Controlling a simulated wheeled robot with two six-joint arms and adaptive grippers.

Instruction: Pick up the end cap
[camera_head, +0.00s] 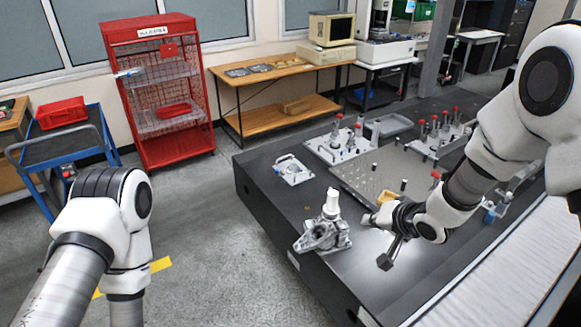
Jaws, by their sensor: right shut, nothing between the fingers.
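A grey cast-metal part (322,236) with a flanged, holed body sits near the front left edge of the dark table. A white cylindrical piece (332,203) stands up at its top. I cannot tell for certain which of these is the end cap. My right gripper (377,240) is low over the tabletop, to the right of the metal part and apart from it. It is shut and empty. My left arm comes in at the lower left, beside the table; its gripper is out of view.
The dark table (270,213) carries a small plate with a handle (293,170), a grey perforated plate (360,177), a yellow block (386,197) and red-topped fixtures (440,135). A red cage cabinet (160,90), a blue cart (68,150) and a wooden bench (270,72) stand behind.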

